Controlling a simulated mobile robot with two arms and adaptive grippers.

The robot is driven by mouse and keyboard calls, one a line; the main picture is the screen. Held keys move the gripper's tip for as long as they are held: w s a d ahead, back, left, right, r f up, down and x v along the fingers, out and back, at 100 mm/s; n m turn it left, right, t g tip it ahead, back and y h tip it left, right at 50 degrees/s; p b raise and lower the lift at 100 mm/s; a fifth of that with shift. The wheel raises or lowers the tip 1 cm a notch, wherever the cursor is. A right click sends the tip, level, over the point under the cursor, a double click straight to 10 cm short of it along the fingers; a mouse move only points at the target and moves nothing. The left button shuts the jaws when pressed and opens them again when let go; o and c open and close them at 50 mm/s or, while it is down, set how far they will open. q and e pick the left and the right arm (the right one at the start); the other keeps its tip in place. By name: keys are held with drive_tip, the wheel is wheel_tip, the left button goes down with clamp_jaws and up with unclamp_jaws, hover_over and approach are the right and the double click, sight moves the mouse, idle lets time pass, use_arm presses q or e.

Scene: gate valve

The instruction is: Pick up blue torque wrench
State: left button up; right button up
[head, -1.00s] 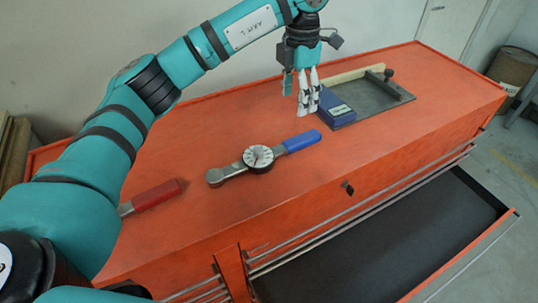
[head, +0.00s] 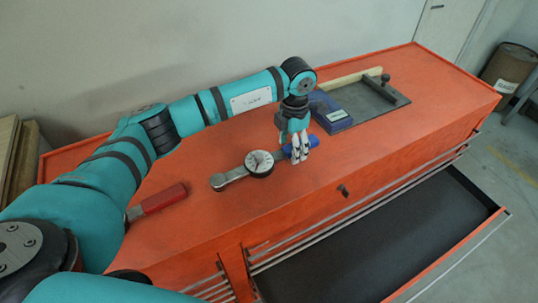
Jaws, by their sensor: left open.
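The blue torque wrench lies on top of the orange tool cabinet. Its round white dial (head: 259,163) and grey head end show, and part of its blue handle (head: 287,150) shows. My left gripper (head: 299,152) is lowered over the blue handle, its fingers pointing down, one on the near side of the handle. The gripper is open, and the fingers cover much of the handle. Whether the fingers touch the handle cannot be told. My right gripper is not in view.
A red-handled tool (head: 157,203) lies at left beside my arm. A blue box (head: 330,115) and a dark tray (head: 372,98) lie behind and right of the gripper. The cabinet (head: 400,150) has an open drawer (head: 400,235) in front.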

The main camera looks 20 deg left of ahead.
use_arm(q)
clamp_jaws()
idle(0.4)
drive_tip(key=shift+w+r, duration=0.1)
